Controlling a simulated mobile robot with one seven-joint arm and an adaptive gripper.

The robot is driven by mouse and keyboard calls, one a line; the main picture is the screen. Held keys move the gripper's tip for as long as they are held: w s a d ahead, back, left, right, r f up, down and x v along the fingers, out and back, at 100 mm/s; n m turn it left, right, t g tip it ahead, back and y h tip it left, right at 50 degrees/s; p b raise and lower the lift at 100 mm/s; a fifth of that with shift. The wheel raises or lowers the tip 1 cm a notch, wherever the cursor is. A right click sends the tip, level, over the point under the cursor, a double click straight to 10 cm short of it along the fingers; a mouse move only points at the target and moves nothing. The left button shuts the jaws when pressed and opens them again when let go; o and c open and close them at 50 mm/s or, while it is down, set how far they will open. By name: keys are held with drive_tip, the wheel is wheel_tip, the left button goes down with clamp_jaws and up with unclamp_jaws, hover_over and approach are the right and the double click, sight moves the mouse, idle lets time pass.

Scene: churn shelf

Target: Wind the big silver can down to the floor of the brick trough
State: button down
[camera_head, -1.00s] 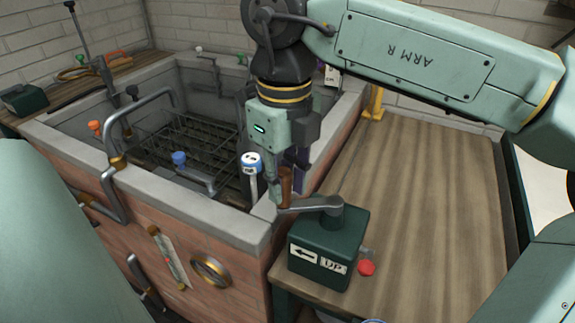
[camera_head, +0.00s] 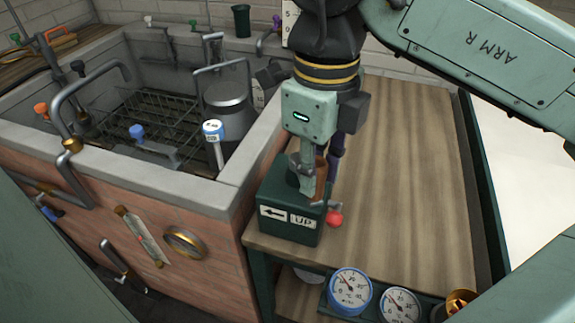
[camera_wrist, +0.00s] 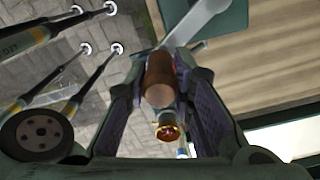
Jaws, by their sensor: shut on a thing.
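The big silver can (camera_head: 228,108), with a raised wire handle, is in the brick trough (camera_head: 130,195) at its right end. The near rim and a white, blue-topped gauge hide its lower part, so I cannot tell if it touches the floor. A green winch box (camera_head: 278,207) marked with a left arrow and "UP" stands on the table corner beside the trough. My gripper (camera_head: 313,192) is upright at the box's right side, shut on the brown crank handle (camera_head: 321,178). In the wrist view the handle (camera_wrist: 160,80) lies between the fingers, with the grey crank arm (camera_wrist: 196,22) beyond.
A red knob (camera_head: 334,219) sits close beside my gripper. A wire rack (camera_head: 150,115) lies in the trough, with pipes and coloured taps around the rim. Two dial gauges (camera_head: 350,290) stand below the table's front edge. The wooden tabletop (camera_head: 405,170) is clear.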

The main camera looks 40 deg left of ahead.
drive_tip(key=w+d, duration=0.1)
drive_tip(key=w, duration=0.2)
drive_tip(key=shift+d, duration=0.35)
drive_tip(key=c, duration=1.3)
unclamp_jaws()
drive_tip(key=shift+s, duration=0.1)
wheel_tip(320, 180, up, 12)
drive_tip(key=shift+s, duration=0.1)
